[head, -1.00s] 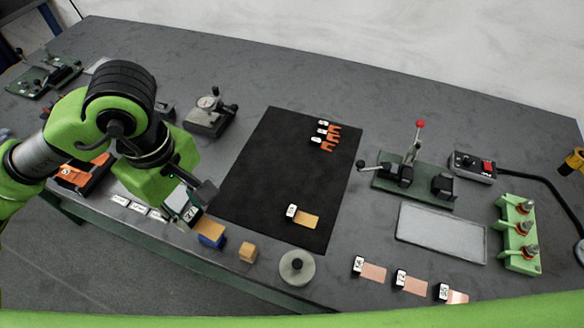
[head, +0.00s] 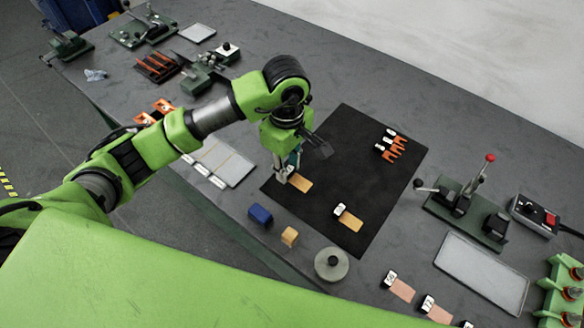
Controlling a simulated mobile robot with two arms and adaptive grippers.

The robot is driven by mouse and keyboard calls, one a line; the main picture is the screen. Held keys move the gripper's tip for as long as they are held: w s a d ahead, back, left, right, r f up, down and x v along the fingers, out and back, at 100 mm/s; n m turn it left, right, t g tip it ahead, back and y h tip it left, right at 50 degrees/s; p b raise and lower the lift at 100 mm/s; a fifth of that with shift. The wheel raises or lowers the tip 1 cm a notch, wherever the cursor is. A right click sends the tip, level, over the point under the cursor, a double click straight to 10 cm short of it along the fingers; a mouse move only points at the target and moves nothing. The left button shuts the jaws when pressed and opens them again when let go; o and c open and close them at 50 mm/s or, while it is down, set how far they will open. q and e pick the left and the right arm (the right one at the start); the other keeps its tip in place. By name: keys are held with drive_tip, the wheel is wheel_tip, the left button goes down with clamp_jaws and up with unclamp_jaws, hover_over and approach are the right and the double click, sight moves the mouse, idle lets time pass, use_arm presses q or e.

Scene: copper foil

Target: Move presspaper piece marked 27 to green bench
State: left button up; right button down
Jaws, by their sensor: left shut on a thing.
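A small tan piece (head: 301,184) with a white-and-black tag is at the left edge of the black mat (head: 318,148). My left gripper (head: 283,176) points down over the mat and is shut on this piece at its tag end. The tag is mostly hidden by the fingers, and its number cannot be read now; a tag reading 27 shows at the gripper earlier. I cannot tell whether the piece touches the mat. The long grey-topped bench (head: 330,68) has a dark green side below its front edge. My right gripper is not in view.
Another tan tagged piece (head: 350,220) lies on the mat, and several orange pieces (head: 396,148) lie at its far right. A blue block (head: 260,215), a tan block (head: 289,236) and a round grey weight (head: 331,264) stand in front. A lever press (head: 462,202) stands right.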

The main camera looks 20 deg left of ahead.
sight(292, 174)
use_arm(q)
drive_tip(key=shift+w+d+f, duration=0.2)
drive_tip(key=shift+w+f, duration=0.3)
drive_tip(key=shift+f, duration=0.1)
drive_tip(key=f+p, duration=0.2)
drive_tip(key=shift+w+d+f, duration=0.1)
drive_tip(key=shift+w+f, duration=0.1)
drive_tip(key=shift+f, duration=0.65)
drive_tip(key=shift+f, duration=0.2)
drive_tip(key=o, duration=1)
drive_tip(key=shift+o, duration=0.2)
drive_tip(key=shift+r, duration=0.15)
